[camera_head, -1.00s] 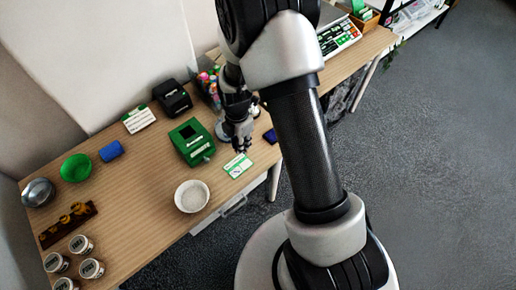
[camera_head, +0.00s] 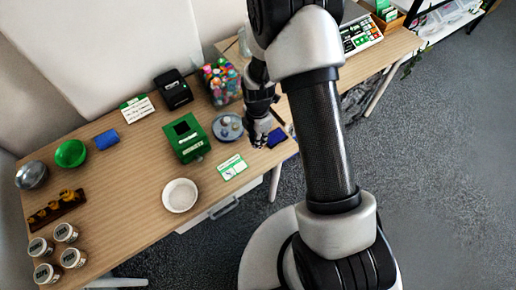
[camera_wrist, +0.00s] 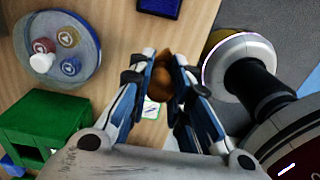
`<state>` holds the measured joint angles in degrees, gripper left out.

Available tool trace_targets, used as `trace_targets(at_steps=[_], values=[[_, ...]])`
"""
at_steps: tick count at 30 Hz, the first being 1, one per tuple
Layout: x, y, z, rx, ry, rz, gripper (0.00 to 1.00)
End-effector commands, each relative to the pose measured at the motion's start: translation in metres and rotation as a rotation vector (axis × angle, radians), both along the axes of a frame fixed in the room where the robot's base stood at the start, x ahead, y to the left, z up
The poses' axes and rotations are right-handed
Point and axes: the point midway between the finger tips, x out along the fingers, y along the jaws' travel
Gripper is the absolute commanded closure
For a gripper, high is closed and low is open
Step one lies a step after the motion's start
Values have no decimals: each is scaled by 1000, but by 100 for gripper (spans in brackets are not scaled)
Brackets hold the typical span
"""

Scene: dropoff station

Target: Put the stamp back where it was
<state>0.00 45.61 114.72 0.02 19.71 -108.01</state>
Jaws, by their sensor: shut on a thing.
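My gripper (camera_wrist: 164,60) is shut on a brown, wooden-looking stamp (camera_wrist: 162,84), held between the fingers above the table. In the head view my gripper (camera_head: 259,141) hangs by the table's front edge, just left of a dark blue ink pad (camera_head: 277,137); the stamp cannot be made out there. The pad also shows at the top of the wrist view (camera_wrist: 159,6). A dark rack with yellow-brown pieces (camera_head: 57,208) lies at the table's left end. A green and white card (camera_head: 232,167) lies below left of my gripper; part of it shows beneath the fingers (camera_wrist: 151,110).
A round grey-blue tray (camera_head: 216,133) with small round pieces and a green box (camera_head: 184,153) stand left of my gripper. A white bowl (camera_head: 180,208), several labelled jars (camera_head: 73,258) and a container of coloured items (camera_head: 220,95) are also on the table (camera_head: 130,190).

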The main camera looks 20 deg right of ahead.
Motion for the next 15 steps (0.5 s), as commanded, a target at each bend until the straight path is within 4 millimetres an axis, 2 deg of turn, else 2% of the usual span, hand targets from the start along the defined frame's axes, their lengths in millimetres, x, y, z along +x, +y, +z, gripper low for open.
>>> trace_targets(at_steps=[2, 8, 15], values=[[0, 0, -14, 0, 1, 0, 98], [1, 0, -25, 0, -2, 0, 98], [0, 0, -61, 0, 0, 0, 98]])
